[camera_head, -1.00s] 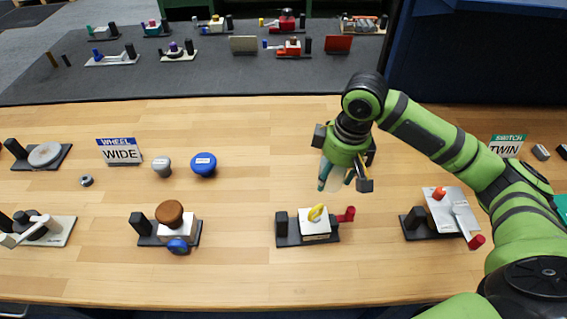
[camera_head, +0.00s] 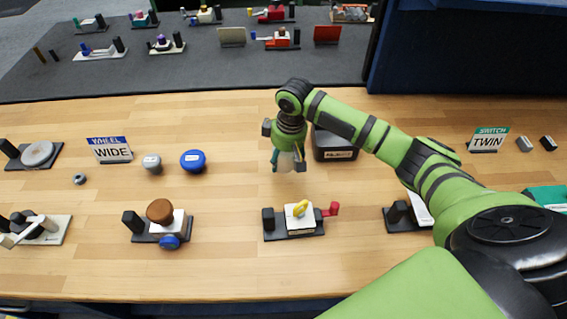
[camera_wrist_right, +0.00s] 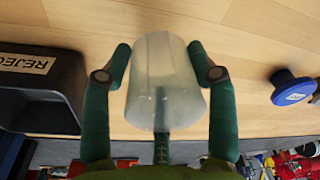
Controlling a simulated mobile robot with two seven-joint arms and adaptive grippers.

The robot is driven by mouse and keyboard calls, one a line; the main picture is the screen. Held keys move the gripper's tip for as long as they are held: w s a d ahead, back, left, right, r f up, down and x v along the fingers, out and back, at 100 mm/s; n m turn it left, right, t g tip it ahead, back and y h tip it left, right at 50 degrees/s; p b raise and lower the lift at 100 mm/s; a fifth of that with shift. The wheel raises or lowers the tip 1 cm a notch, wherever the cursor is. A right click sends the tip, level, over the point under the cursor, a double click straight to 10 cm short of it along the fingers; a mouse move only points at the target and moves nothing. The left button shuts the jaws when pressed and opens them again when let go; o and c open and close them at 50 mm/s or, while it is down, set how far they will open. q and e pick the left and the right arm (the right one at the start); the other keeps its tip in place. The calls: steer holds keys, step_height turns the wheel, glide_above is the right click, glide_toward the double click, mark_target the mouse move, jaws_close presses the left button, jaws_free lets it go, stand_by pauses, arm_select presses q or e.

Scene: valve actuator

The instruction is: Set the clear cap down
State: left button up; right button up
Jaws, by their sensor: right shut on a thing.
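My right gripper (camera_head: 288,162) is shut on the clear cap (camera_head: 287,160) and holds it above the wooden table. In the right wrist view, the cap (camera_wrist_right: 165,85) is a translucent, tapered cup between the two fingertips (camera_wrist_right: 165,75). Below it in the head view stands a valve unit (camera_head: 298,219) with a white block, a yellow handle and a red side knob on a dark base. My left gripper is not in view.
A black bin labelled REJECT (camera_head: 335,146) stands just right of my right gripper; it also shows in the right wrist view (camera_wrist_right: 45,95). A blue knob (camera_head: 193,161) and a grey knob (camera_head: 152,163) lie to the left. Bare table lies between the blue knob and the gripper.

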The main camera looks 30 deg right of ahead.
mark_target(284, 167)
step_height(284, 167, down, 4)
steer(key=shift+w+a+r+p, duration=0.1)
steer(key=shift+r+p, duration=0.15)
steer(key=shift+p, duration=0.4)
steer(key=shift+f, duration=0.35)
steer(key=shift+f, duration=0.15)
steer(key=o, duration=1)
steer(key=shift+c, duration=0.2)
steer(key=r, duration=0.4)
steer(key=r+b, duration=0.1)
steer(key=r, duration=0.3)
steer(key=s+r+b, duration=0.1)
steer(key=r, duration=0.3)
steer(key=shift+s+d+r, duration=0.1)
steer(key=shift+d+r, duration=0.05)
steer(key=shift+d, duration=0.2)
